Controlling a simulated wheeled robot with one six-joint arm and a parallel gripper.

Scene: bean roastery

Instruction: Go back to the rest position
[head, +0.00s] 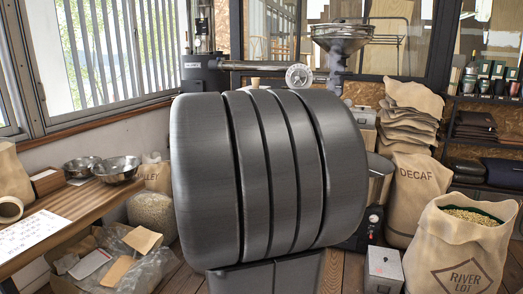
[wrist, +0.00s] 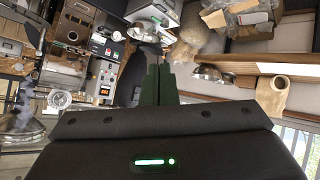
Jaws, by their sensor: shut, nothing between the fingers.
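My gripper (wrist: 158,72) shows in the wrist view at the centre. Its two dark green fingers are together with nothing between them. The fingertips are in open air, apart from everything in view. The gripper does not show in the head view, where a large dark grey ribbed body, which looks like part of my own arm, fills the middle and hides much of the room behind it.
A wooden bench (head: 62,213) with metal bowls (head: 117,169) stands at left. A DECAF sack (head: 418,192) and an open River Lot sack (head: 459,250) of beans stand at right. A roasting machine with a gauge (wrist: 59,98) shows in the wrist view.

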